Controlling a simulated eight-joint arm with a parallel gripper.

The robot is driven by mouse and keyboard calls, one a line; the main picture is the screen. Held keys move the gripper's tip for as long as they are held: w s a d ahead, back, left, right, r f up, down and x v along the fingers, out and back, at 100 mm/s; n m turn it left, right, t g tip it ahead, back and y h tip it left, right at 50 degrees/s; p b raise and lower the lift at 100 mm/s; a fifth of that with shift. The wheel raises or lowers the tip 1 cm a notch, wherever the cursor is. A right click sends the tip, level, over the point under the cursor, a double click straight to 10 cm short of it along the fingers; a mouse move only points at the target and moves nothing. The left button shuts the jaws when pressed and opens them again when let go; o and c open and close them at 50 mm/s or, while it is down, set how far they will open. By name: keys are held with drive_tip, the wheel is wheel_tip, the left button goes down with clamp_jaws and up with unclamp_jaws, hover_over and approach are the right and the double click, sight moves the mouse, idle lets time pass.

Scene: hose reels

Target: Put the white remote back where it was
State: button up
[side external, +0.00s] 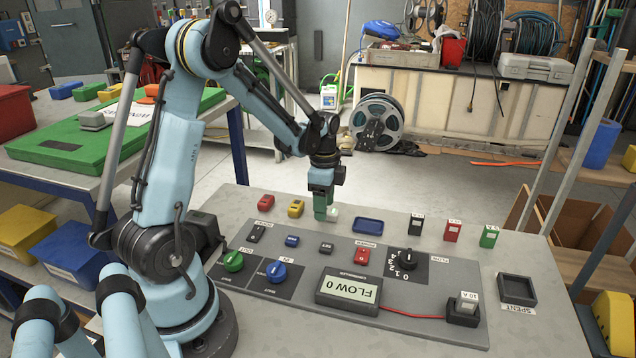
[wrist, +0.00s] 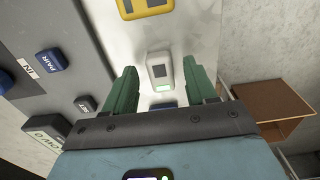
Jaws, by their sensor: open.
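The white remote (wrist: 159,71) lies between the two green fingertips of my gripper (wrist: 160,84) in the wrist view. It has dark buttons and a lit green patch at its near end. Gaps show on both sides of it, so the fingers are open around or just above it. In the side view only a small white part of the remote (side external: 333,211) shows beside my gripper (side external: 321,206), low over the table; the rest is hidden. A blue tray (side external: 368,226) sits to its right, apparently empty.
A yellow remote (side external: 296,208) and a red one (side external: 266,202) lie to the left. The grey panel (side external: 300,250) carries knobs, buttons and a display reading FLOW 0 (side external: 349,290). Black, red and green blocks stand at the right. A SPENT tray (side external: 517,289) is near the right edge.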

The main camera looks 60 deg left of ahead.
wheel_tip(320, 180, up, 11)
drive_tip(key=s+d+n+t, duration=0.3)
drive_tip(key=d+n, duration=0.1)
drive_tip(key=d, duration=0.5)
drive_tip(key=s+d+r+n+t, duration=0.1)
drive_tip(key=s+d+n+t, duration=0.2)
drive_tip(key=d, duration=0.6)
drive_tip(key=shift+r+n+t, duration=0.2)
drive_tip(key=shift+n+t, duration=0.4)
drive_tip(key=shift+n, duration=0.4)
